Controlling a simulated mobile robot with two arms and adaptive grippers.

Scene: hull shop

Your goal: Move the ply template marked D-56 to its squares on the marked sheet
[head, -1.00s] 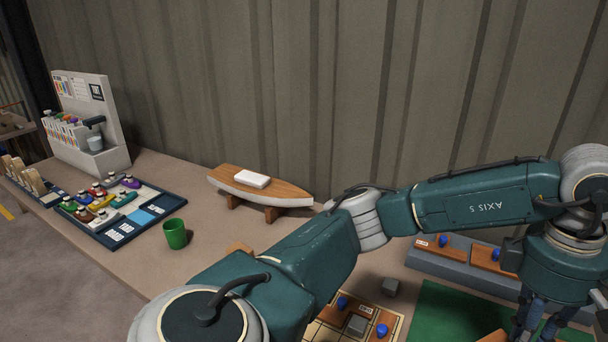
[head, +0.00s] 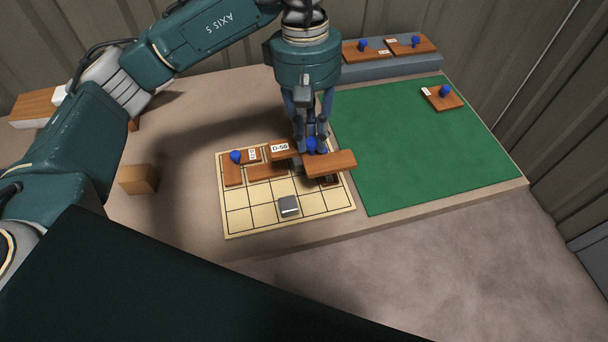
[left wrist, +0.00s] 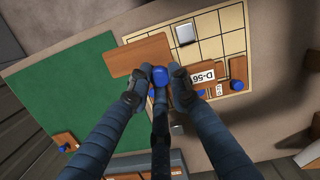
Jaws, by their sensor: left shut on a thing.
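The brown ply template marked D-56 (head: 330,163) hangs from my left gripper (head: 312,143), which is shut on its blue knob. It is above the far right part of the marked sheet (head: 237,221), near the green mat. In the left wrist view the template (left wrist: 138,56) and its D-56 label show, with the knob between the fingertips (left wrist: 160,76). Another template with a blue knob (head: 235,157) lies on the sheet's far left squares. Part of a further template, with a dark label, shows beneath the held one. My right gripper is not in view.
One grey block (head: 289,206) sits on the sheet's near squares; another (head: 297,166) is partly hidden. Right lies the green mat (head: 410,150) with a template (head: 441,98). A grey stand (head: 390,67) behind holds two templates. A wooden block (head: 138,179) stands left.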

